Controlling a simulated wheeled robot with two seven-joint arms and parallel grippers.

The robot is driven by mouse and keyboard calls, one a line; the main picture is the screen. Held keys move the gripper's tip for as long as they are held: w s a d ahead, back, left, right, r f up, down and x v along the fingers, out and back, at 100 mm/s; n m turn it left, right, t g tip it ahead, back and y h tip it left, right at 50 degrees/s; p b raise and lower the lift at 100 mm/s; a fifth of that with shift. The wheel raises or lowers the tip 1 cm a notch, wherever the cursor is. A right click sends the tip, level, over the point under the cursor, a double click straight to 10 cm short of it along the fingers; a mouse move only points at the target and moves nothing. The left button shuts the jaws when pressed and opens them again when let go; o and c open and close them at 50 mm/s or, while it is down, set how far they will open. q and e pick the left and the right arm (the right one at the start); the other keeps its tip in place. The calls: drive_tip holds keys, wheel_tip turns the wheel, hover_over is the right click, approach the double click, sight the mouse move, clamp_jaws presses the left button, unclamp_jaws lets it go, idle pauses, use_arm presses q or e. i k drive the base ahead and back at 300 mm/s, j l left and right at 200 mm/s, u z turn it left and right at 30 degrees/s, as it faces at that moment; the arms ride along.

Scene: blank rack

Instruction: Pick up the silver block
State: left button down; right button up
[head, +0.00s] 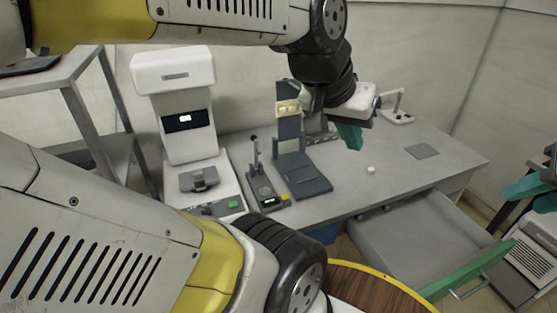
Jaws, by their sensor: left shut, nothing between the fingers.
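I cannot pick out the silver block with certainty. Small parts sit in a low grey rack (320,134) on the table, partly hidden behind my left gripper. My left gripper (350,136), with teal fingers, is above the back of the table, just right of this rack. It is shut and empty, its fingers pointing down. My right gripper (532,187) shows its teal fingers at the right edge, away from the table. Its opening is unclear.
A white machine (175,75) stands on the table's left. Beside it are a small black stand (262,187) and a dark grey upright device (303,172). A small white knob (371,169) and a grey square plate (423,151) lie right. A grey shelf (75,72) stands left.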

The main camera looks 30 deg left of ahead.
sight(197, 174)
drive_tip(key=u, duration=2.1)
drive_tip(key=i+j+z, duration=0.3)
drive_tip(key=j, duration=0.15)
drive_tip(key=k, duration=0.05)
